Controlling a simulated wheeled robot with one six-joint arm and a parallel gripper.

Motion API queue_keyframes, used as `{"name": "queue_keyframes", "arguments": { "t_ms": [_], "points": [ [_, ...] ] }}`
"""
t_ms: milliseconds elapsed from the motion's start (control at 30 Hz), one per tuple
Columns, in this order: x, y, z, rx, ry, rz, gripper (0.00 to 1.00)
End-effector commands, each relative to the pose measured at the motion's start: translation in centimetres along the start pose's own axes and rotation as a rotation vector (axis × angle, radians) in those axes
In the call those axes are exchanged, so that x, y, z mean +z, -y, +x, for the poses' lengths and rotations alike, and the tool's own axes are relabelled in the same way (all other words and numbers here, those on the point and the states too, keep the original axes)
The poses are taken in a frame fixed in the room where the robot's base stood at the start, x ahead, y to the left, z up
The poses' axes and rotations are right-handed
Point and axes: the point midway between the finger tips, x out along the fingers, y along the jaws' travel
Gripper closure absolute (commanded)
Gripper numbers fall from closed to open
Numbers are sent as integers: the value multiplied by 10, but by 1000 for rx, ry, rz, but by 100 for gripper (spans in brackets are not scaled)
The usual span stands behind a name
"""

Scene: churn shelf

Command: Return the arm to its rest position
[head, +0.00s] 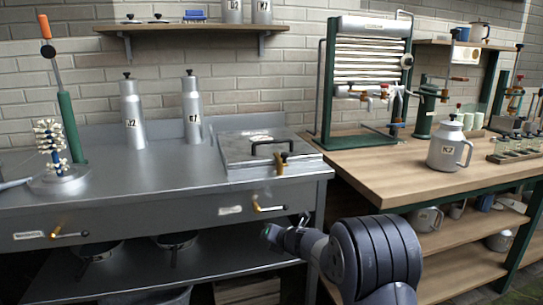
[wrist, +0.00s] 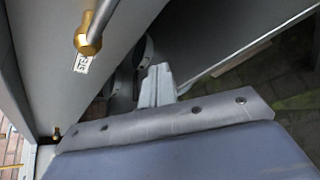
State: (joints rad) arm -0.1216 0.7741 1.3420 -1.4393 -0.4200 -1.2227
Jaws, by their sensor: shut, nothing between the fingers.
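My arm (head: 375,255) reaches in from the lower right of the head view. My gripper (head: 272,232) is in front of the steel bench, just below the right drawer's brass handle (head: 268,208). In the wrist view my gripper (wrist: 157,85) shows as grey fingers, shut and empty. The brass handle (wrist: 88,42) and a small label (wrist: 82,65) are up and left of the fingers there, apart from them.
The steel bench (head: 75,212) carries two metal bottles, a lidded basin (head: 265,150) and a brush stand (head: 60,180). A wooden bench (head: 385,175) on the right holds a K2 jug (head: 450,147) and a roller cooler (head: 370,70). Pans sit on the lower shelf.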

Motion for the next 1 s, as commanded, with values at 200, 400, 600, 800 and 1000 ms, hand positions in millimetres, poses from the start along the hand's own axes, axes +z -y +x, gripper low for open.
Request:
{"name": "queue_keyframes", "arguments": {
  "t_ms": [200, 400, 600, 800, 1000],
  "points": [
    [19, 2, -15, -138, 4, -266, 100],
    [34, 7, -33, -250, 9, -482, 100],
    [32, -1, -62, -250, 10, -485, 100],
    [30, -9, -92, -249, 10, -484, 100],
    [27, -6, -87, -249, 6, -482, 100]
  ]
}}
